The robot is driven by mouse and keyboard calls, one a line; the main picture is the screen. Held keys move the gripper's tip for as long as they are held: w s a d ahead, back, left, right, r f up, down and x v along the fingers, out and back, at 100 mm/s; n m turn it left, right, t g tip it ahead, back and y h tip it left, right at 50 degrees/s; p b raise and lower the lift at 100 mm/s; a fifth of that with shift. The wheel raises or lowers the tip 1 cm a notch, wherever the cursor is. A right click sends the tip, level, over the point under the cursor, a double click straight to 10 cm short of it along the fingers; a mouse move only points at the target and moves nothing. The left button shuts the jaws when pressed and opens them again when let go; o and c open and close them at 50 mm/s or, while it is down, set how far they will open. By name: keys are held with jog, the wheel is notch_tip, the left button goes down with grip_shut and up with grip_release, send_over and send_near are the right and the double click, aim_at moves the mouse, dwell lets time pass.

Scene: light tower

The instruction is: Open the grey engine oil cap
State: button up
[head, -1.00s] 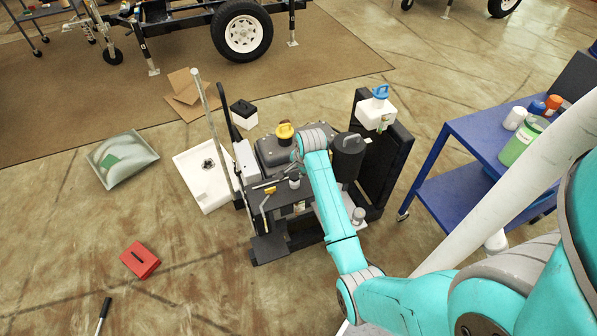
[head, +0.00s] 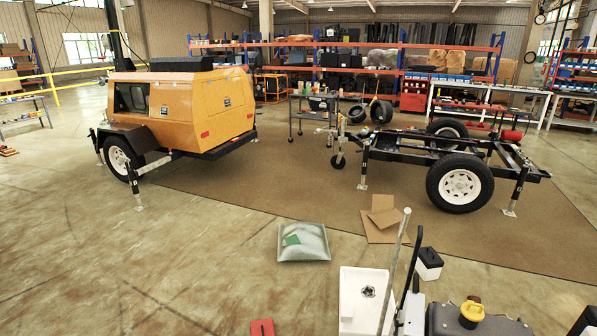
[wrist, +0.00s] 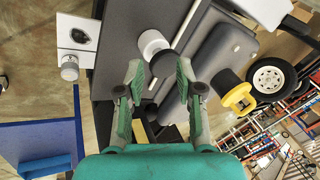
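In the wrist view my gripper (wrist: 158,78) is open and empty, with its two green fingers spread apart. Just beyond the fingertips, roughly in line with the gap, stands a short pale cylinder with a dark grey round end (wrist: 163,63); I cannot tell whether this is the grey engine oil cap. The grey engine block (wrist: 218,55) is right of it, with a yellow cap (wrist: 238,97) on a black neck. The block's top and yellow cap (head: 472,312) also show at the bottom of the head view. My gripper is outside the head view.
A pale grey knob (wrist: 69,67) sits on a white plate left in the wrist view, above a blue surface (wrist: 40,140). In the head view, a white tray (head: 350,320), pole (head: 394,270) and black box (head: 429,264) stand near the engine.

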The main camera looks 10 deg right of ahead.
jog(key=s+a+f+n+t, duration=0.2)
jog(key=s+a+f+n, duration=0.15)
jog(key=s+a, duration=0.65)
jog(key=s+a+f+n+t, duration=0.25)
jog(key=s+a+n, duration=0.3)
jog(key=a, duration=0.75)
jog(key=s+a+r+n+t+y, duration=0.1)
jog(key=s+a+r+n+t, duration=0.2)
jog(key=s+r, duration=0.7)
jog(key=s+a+r+n+t+y, duration=0.1)
jog(key=s+a+r+n+t, duration=0.2)
jog(key=s+a+r+n, duration=0.3)
jog(key=s+a+r, duration=0.2)
jog(key=s+r, duration=0.3)
jog(key=r, duration=0.2)
jog(key=shift+n, duration=0.4)
jog(key=shift+s+a+r, duration=0.1)
jog(key=shift+r, duration=0.2)
jog(key=c, duration=0.3)
jog(key=shift+r, duration=0.15)
grip_shut()
